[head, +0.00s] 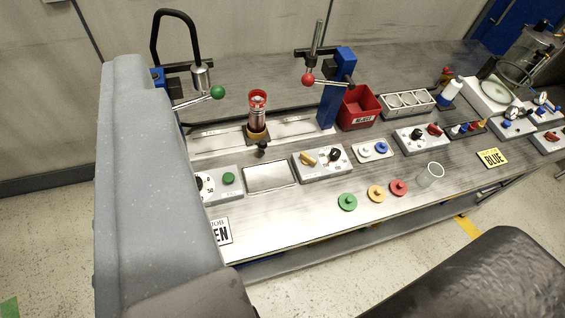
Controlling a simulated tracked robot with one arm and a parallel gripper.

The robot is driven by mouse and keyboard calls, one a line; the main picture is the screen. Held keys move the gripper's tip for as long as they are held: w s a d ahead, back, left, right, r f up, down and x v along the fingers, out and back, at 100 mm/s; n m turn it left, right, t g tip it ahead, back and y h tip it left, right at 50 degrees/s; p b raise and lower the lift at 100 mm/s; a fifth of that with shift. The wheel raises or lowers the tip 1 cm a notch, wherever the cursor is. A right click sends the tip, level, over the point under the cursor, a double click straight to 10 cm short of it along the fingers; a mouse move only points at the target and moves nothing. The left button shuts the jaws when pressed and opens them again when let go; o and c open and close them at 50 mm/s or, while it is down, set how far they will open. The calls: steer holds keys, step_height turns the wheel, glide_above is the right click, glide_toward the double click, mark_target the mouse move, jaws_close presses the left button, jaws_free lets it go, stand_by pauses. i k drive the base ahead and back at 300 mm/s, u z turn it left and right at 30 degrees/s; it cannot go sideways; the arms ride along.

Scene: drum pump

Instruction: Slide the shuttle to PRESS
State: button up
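The shuttle (257,134) sits on a pale rail (300,128) along the back of the bench, between two stations. It has a brass-coloured holder with a black knob at its front. A red-topped container (258,104) stands upright in it. Left of it is a station with a black hose and a green-knobbed lever (218,92). Right of it, near the rail's right end, is a blue-columned press (338,90) with a red-knobbed lever (308,79). No fingertips of my gripper show, and nothing visible touches the shuttle.
A control box (322,162) and an empty plate (270,177) lie in front of the rail. Green, yellow and red knobbed discs (376,194) and a clear cup (430,174) stand nearer. A red bin (358,106) is right of the press. My own grey and dark parts cover the left and lower right.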

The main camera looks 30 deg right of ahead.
mark_target(258, 135)
steer(key=z, duration=0.3)
steer(key=i, duration=0.95)
steer(key=u, duration=0.05)
